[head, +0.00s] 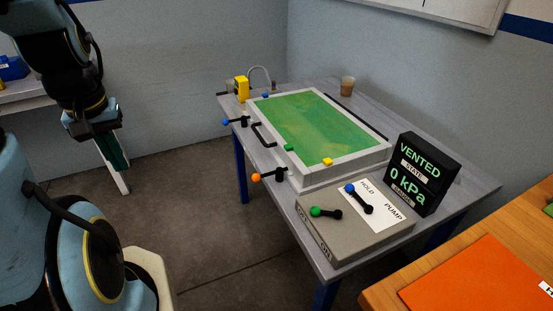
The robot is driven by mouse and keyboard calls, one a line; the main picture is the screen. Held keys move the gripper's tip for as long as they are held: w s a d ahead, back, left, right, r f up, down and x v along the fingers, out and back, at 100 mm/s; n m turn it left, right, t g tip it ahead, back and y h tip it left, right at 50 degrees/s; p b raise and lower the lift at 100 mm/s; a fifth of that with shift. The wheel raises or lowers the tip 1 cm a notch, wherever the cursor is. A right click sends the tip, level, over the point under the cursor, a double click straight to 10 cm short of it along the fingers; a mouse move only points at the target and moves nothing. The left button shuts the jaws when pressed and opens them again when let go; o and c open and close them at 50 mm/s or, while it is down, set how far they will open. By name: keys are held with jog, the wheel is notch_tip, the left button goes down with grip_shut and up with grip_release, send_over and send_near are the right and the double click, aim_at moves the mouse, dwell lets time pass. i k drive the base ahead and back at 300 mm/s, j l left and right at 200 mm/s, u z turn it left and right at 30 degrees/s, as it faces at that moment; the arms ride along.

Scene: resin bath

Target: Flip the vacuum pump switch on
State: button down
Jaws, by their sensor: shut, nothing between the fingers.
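The pump box (350,232) is a grey-beige box at the near right end of the grey table. A white label on its top reads HOLD and PUMP. A lever with a green knob (316,211) lies on its left part. A lever with a blue knob (350,188) sits at the label, its knob toward HOLD. I cannot tell for sure which lever is the pump switch. A black display (421,172) beside the box reads VENTED and 0 kPa. My gripper (114,153) is at the upper left, shut and empty, pointing down over the floor, well away from the box.
A white-rimmed tray (340,162) with a green surface fills the table's middle. Levers with blue (226,122) and orange (257,177) knobs stick out at its left side. A brown cup (347,86) stands behind. A wooden table (382,290) is at lower right. Floor between arm and table is clear.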

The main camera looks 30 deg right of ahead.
aim_at(316, 211)
jog(key=i+z, duration=0.15)
jog(key=z, duration=0.2)
jog(key=i+z, duration=0.15)
jog(key=z, duration=0.2)
jog(key=i+z, duration=0.15)
jog(key=z, duration=0.15)
